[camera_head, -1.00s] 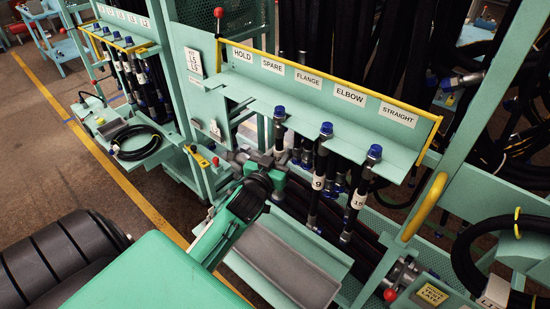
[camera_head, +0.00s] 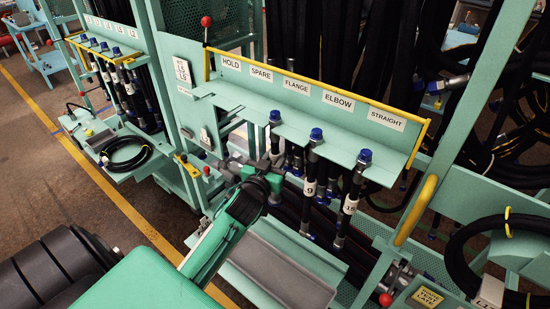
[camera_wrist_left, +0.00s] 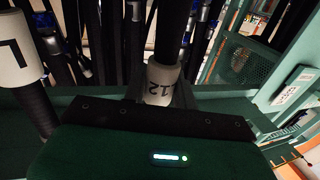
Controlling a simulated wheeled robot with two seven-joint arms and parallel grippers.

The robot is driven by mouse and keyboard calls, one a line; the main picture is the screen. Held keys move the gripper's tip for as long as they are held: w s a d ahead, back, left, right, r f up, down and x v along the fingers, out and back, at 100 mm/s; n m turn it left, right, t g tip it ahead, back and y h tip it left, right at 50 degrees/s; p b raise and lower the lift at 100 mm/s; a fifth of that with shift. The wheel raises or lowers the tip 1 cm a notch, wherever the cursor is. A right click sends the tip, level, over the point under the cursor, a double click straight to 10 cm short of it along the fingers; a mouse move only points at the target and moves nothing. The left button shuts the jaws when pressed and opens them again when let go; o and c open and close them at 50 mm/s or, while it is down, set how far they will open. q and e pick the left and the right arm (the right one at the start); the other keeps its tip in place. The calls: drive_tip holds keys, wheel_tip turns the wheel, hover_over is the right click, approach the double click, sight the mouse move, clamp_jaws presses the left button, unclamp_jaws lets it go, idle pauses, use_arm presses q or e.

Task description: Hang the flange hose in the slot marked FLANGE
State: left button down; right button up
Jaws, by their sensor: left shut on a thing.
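The flange hose (camera_head: 275,135), with a blue cap on its upper end, stands upright at the rack's front edge, in line with the FLANGE label (camera_head: 297,86). I cannot tell whether it rests fully in the slot. My left gripper (camera_head: 270,168) is shut around it below the shelf (camera_head: 290,118). In the left wrist view the held hose (camera_wrist_left: 170,35) runs between the fingers, with a white tag that seems to read 12. My right gripper is in neither view.
Capped hoses hang at ELBOW (camera_head: 316,137) and STRAIGHT (camera_head: 363,160), right of the held one. HOLD (camera_head: 231,63) and SPARE (camera_head: 261,73) look empty. A grey tray (camera_head: 275,270) lies below. A yellow handle (camera_head: 416,210) stands at the right.

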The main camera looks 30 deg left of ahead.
use_arm(q)
drive_tip(key=c, duration=1)
unclamp_jaws()
drive_tip(key=shift+c, duration=0.2)
drive_tip(key=shift+s, duration=0.1)
drive_tip(key=shift+s+d+f, duration=0.1)
drive_tip(key=shift+s, duration=0.15)
drive_tip(key=s+d+b, duration=0.2)
drive_tip(key=s+b, duration=0.2)
drive_tip(key=s, duration=0.9)
drive_tip(key=shift+d, duration=0.2)
